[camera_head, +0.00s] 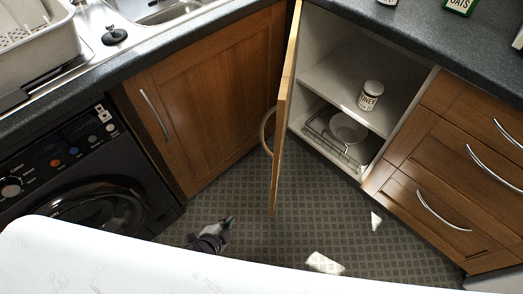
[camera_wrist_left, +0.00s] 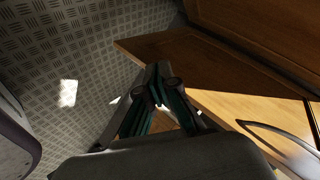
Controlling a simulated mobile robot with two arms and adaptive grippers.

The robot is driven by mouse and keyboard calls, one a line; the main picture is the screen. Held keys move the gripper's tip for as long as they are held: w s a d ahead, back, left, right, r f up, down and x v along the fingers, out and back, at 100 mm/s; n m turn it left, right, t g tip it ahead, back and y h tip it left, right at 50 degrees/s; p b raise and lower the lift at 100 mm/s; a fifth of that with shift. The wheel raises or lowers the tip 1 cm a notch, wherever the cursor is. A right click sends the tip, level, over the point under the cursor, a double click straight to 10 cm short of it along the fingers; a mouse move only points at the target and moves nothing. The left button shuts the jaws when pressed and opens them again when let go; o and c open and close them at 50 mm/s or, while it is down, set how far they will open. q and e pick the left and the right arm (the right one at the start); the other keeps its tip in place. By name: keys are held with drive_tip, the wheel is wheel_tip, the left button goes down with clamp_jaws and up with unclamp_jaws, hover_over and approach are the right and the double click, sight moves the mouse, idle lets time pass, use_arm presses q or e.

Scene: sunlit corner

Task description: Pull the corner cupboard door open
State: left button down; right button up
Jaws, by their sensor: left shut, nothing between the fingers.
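The corner cupboard door (camera_head: 283,110) stands swung open, seen nearly edge-on in the head view, with its curved handle (camera_head: 266,132) on its left face. Behind it the cupboard interior (camera_head: 352,62) shows white shelves. My left gripper (camera_head: 229,219) is low over the floor, left of the door's lower end and apart from the handle. In the left wrist view the shut, empty left gripper (camera_wrist_left: 158,90) shows in front of the wooden door (camera_wrist_left: 235,108), and a handle (camera_wrist_left: 280,135) is at the right. I cannot tell whether the fingers touch the door. My right gripper is not in view.
A white jar (camera_head: 370,95) and a bowl (camera_head: 348,128) on a wire rack stand inside. A closed cupboard (camera_head: 215,95) and a black washing machine (camera_head: 85,170) are at the left; drawers (camera_head: 445,175) are at the right. The patterned floor (camera_head: 300,230) is clear.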

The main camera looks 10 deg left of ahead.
use_arm(q)
drive_tip(key=w+d+r+m+t+h+b, duration=0.1)
drive_tip(key=w+d+r+m+t+b, duration=0.15)
drive_tip(key=r, duration=0.55)
drive_tip(key=w+d+r+m+t+h+b, duration=0.15)
drive_tip(key=r+m, duration=0.25)
drive_tip(key=r, duration=0.5)
drive_tip(key=w+d+r+m+t+h+b, duration=0.1)
drive_tip(key=w+d+r+m+t+h, duration=0.15)
drive_tip(key=r, duration=0.55)
drive_tip(key=w+d+y, duration=0.1)
drive_tip(key=w+d, duration=0.2)
drive_tip(key=w, duration=0.5)
drive_tip(key=shift+w+f+p, duration=0.15)
drive_tip(key=shift+w+p, duration=0.15)
drive_tip(key=shift+p, duration=0.05)
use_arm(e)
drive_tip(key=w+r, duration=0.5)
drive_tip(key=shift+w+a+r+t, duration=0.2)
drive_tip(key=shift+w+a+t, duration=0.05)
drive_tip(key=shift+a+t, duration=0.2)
